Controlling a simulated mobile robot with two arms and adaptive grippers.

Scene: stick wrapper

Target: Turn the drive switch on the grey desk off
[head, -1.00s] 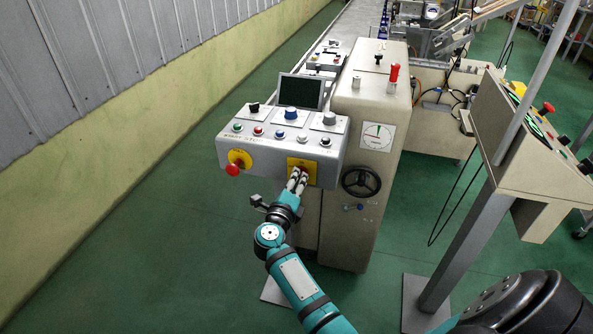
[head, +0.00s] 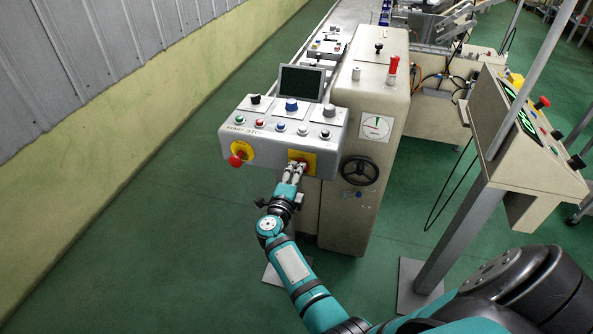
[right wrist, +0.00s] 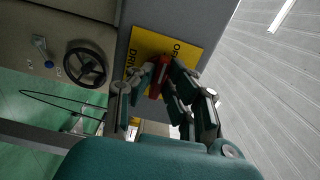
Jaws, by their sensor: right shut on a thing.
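The drive switch has a red handle (right wrist: 155,88) on a yellow plate (right wrist: 187,46) lettered "DRIV…", partly covered by my fingers. The plate also shows in the head view (head: 312,157), at the right of the grey desk's (head: 275,152) front face. My right gripper (right wrist: 163,74) is shut on the red handle, with a finger on either side of it. In the head view the right gripper (head: 294,171) reaches up to the plate from below. The handle's exact angle is hard to tell behind the fingers. My left gripper is not in view.
A red knob on a yellow plate (head: 237,158) is at the desk's left front. Buttons, knobs and a dark screen (head: 301,83) are on top. A beige cabinet with a black handwheel (head: 360,171) stands close on the right. Green floor is open to the left.

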